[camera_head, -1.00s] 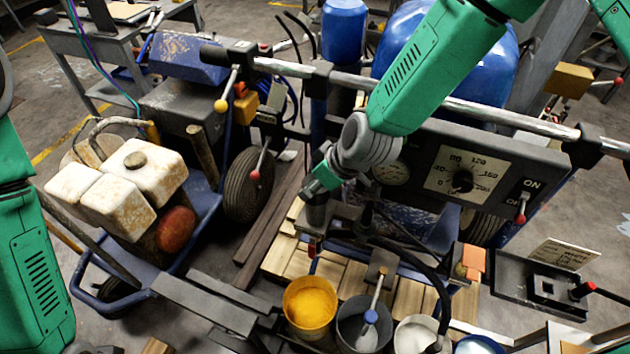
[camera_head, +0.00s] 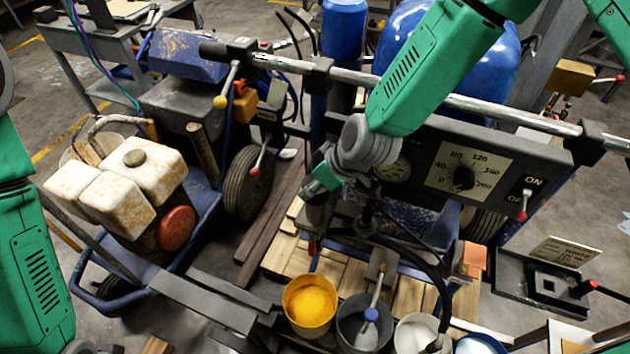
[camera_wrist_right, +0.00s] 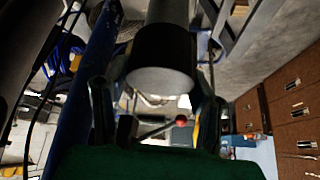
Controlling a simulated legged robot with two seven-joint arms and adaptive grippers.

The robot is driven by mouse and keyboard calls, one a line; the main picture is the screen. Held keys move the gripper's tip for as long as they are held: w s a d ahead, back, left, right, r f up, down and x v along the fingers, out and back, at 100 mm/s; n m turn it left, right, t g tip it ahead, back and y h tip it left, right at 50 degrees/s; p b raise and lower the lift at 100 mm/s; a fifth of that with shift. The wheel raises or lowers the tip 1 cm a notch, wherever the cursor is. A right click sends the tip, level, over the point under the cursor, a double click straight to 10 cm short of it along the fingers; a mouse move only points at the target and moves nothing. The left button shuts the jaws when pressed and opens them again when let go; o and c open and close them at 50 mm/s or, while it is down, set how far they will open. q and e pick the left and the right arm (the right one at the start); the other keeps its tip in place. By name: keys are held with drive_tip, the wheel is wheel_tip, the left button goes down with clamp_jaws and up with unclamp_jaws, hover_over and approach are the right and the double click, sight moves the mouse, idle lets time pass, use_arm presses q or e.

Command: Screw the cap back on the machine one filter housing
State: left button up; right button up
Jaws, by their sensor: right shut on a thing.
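My right gripper (camera_head: 318,192) reaches down from the upper right in front of the striper's dial panel (camera_head: 470,176). In the right wrist view, a dark round cap-like piece (camera_wrist_right: 162,66) sits between my right fingers, which are shut on it. A paler grey cylinder (camera_wrist_right: 167,12) meets it from above; it looks like the filter housing. I cannot tell how far the two are screwed together. In the head view, my wrist and fingers hide most of this spot. My left arm stands at the left edge; its gripper is out of view.
A chrome handlebar (camera_head: 480,105) crosses close to my right arm. A small gauge (camera_head: 393,170) and black hoses are beside my wrist. A yellow paint bucket (camera_head: 309,306) and other buckets stand below. A second machine with a white stained tank (camera_head: 140,170) is at left.

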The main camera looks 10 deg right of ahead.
drive_tip(key=shift+f, duration=0.2)
drive_tip(key=o, duration=1.1)
drive_tip(key=shift+o, duration=0.2)
drive_tip(key=shift+c, duration=0.6)
